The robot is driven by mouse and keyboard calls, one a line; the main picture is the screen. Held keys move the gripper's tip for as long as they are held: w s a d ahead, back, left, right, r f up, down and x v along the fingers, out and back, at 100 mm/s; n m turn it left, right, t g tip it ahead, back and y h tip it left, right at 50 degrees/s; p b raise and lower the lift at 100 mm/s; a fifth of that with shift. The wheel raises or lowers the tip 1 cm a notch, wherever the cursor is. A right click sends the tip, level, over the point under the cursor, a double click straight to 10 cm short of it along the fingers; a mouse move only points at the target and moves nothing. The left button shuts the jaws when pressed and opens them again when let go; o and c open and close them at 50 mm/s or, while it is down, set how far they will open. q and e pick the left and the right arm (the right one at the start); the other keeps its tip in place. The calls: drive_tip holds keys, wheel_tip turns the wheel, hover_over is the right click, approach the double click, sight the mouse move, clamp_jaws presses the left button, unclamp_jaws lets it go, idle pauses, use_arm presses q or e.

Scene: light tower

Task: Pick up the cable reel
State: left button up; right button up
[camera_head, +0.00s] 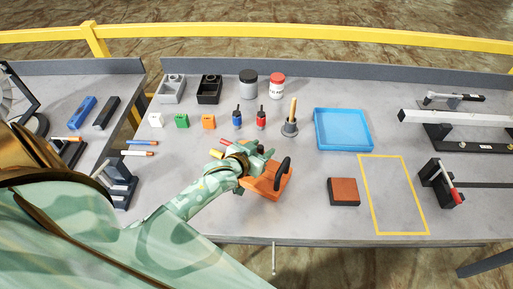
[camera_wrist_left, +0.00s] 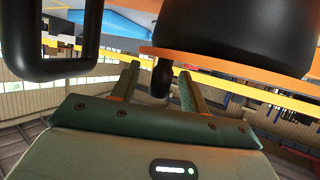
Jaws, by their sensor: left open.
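The cable reel is orange with a black handle loop. In the head view the cable reel (camera_head: 268,185) stands near the front middle of the grey workbench. My left gripper (camera_head: 258,158) is at its upper left side and hides part of it. In the left wrist view the reel's orange flange and black drum (camera_wrist_left: 232,38) fill the upper right, and a black loop shows at upper left. My left gripper's two fingers (camera_wrist_left: 158,85) are apart. A short black knob shows between them in this view; I cannot tell whether they touch it. My right gripper is not in view.
A reddish-brown block (camera_head: 343,191) and a yellow taped rectangle (camera_head: 393,195) lie to the right. A blue tray (camera_head: 343,147) is behind them. A wooden-handled tool (camera_head: 290,125), small coloured blocks and bins stand behind the reel. Bare bench lies between reel and block.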

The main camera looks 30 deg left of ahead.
use_arm(q)
clamp_jaws()
idle(1.2)
drive_tip(key=shift+r, duration=0.15)
